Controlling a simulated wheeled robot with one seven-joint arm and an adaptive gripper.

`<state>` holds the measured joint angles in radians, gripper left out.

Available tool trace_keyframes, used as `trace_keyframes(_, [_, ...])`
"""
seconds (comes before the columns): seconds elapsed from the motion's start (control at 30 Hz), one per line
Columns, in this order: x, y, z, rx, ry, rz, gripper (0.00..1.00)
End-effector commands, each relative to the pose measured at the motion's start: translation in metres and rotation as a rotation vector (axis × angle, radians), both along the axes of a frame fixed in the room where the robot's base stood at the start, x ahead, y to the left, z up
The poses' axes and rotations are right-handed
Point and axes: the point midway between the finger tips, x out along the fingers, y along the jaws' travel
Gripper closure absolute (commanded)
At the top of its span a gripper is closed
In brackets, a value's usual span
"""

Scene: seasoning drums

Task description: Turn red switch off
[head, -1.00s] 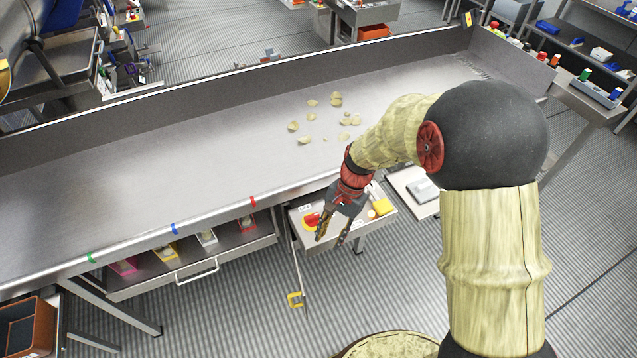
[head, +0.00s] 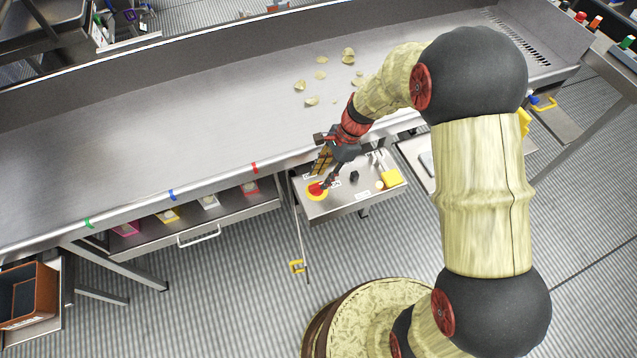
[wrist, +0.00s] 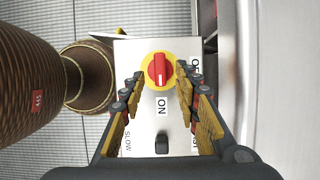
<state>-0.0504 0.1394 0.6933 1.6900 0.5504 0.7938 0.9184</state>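The red switch (wrist: 158,66) is a round knob on a yellow disc, seen in the wrist view on a white panel (wrist: 135,52). Its white mark points down toward the ON label (wrist: 161,107); the OFF label (wrist: 195,68) is at its right, partly hidden by a finger. In the head view the switch (head: 316,188) sits at the left of the panel under the conveyor-like table. My gripper (wrist: 159,77) is open, one finger on each side of the knob with gaps showing. Its fingers also show over the panel in the head view (head: 325,170). Contact cannot be told.
A black switch (wrist: 162,144) sits below, near SLOW lettering. A yellow item (head: 391,177) is on the panel's right. A long steel table (head: 200,155) with pale chips (head: 312,100) runs behind. A brown ribbed body (wrist: 35,85) fills the wrist view's left.

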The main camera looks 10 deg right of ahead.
Motion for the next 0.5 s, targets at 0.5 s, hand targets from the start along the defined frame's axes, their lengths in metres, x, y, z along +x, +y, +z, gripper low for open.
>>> trace_keyframes(0.5, [-0.004, 0.015, -0.037, 0.000, -0.002, 0.001, 0.68])
